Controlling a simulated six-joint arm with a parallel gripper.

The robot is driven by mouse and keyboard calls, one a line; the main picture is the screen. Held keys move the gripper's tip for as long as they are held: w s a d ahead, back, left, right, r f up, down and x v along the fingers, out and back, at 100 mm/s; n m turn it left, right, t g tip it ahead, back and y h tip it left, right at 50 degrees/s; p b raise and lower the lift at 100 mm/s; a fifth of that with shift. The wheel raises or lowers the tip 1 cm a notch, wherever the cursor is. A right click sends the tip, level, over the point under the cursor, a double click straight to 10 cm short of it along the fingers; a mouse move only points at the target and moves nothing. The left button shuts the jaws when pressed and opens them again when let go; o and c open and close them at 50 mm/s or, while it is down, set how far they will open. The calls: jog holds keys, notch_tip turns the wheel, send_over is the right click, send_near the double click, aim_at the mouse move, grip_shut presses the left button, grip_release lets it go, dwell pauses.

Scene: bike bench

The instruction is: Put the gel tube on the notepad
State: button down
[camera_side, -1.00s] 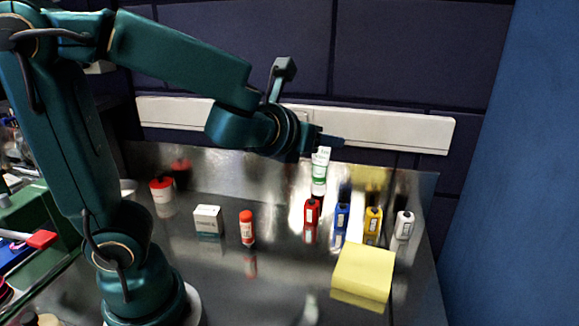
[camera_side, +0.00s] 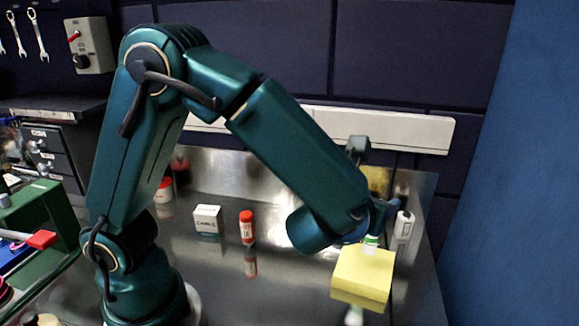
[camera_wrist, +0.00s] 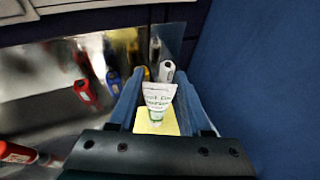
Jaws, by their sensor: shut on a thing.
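The yellow notepad (camera_side: 362,275) is a thick block lying on the metal bench at the right front. The gel tube (camera_side: 370,243), white with a green end, is held upright over the far part of the notepad. My gripper (camera_side: 378,222) is shut on it. In the wrist view the tube (camera_wrist: 157,97) stands between the two blue fingers of my gripper (camera_wrist: 158,100), with the yellow notepad (camera_wrist: 146,122) behind and below it. I cannot tell whether the tube's lower end touches the notepad or hangs just above it.
A white bottle (camera_side: 404,225) stands close behind the notepad to the right. Blue and red bottles (camera_wrist: 113,80) (camera_wrist: 86,92) show in the wrist view. A red tube (camera_side: 247,227), a small white box (camera_side: 208,220) and a red-lidded jar (camera_side: 164,190) stand further left.

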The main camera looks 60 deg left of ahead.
aim_at(370, 241)
jog(key=shift+f, duration=1.55)
jog(key=shift+f, duration=0.2)
jog(key=shift+c, duration=1.8)
grip_release()
jog(key=shift+r, duration=0.1)
